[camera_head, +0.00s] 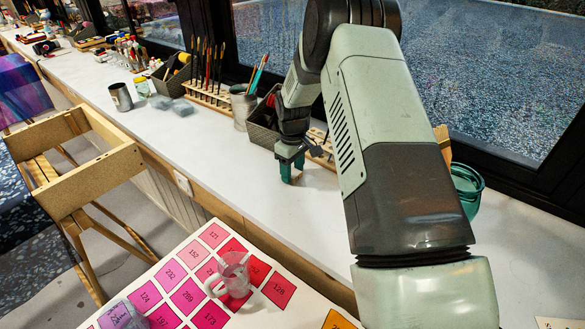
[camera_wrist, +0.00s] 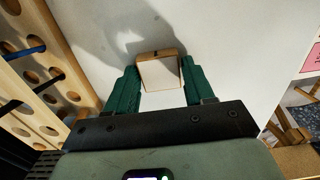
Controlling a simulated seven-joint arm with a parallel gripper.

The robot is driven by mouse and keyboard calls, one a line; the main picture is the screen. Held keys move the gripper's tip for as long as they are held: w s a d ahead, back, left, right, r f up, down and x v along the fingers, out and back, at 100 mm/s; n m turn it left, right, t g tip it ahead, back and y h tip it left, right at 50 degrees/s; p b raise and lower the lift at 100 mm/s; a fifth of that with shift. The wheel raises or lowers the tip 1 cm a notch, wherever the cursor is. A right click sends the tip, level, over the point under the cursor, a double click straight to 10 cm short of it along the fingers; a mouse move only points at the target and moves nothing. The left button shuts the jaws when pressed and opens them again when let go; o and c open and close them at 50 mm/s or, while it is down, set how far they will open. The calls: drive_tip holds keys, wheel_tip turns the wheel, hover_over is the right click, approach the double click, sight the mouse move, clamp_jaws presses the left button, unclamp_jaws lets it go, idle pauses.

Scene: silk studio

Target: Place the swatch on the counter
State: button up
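My gripper (camera_head: 290,168) points down at the white counter (camera_head: 225,140), low over it or at it, in the head view. In the wrist view its two green fingers (camera_wrist: 160,80) stand on both sides of a small square piece with a pale face and a brown edge, which I take as the swatch (camera_wrist: 160,72). The fingers appear to touch its sides. Whether the piece touches the counter I cannot tell. In the head view the swatch is not clearly seen at the fingertips.
A brush rack (camera_head: 208,97) and a metal cup of brushes (camera_head: 243,108) stand left of my gripper. A dark mesh basket (camera_head: 264,125) is close behind it. Counter to the front left is clear.

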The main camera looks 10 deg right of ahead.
drive_tip(key=shift+o, duration=1.4)
drive_tip(key=shift+r, duration=0.15)
wheel_tip(320, 180, up, 12)
wheel_tip(320, 180, up, 12)
drive_tip(key=m+t, duration=0.1)
drive_tip(key=m, duration=0.1)
hover_over(293, 173)
drive_tip(key=s, duration=0.6)
drive_tip(key=s+d+r+m+t, duration=0.1)
drive_tip(key=s+r+m+t, duration=0.1)
drive_tip(key=s+r, duration=0.75)
drive_tip(key=s+d+m+t, duration=0.1)
drive_tip(key=s+m, duration=0.1)
drive_tip(key=s, duration=0.8)
drive_tip(key=s+r+m+t, duration=0.1)
drive_tip(key=s+m, duration=0.1)
drive_tip(key=s, duration=0.9)
drive_tip(key=shift+d+m+t, duration=0.3)
drive_tip(key=shift+d, duration=0.05)
drive_tip(key=shift+w+r, duration=0.1)
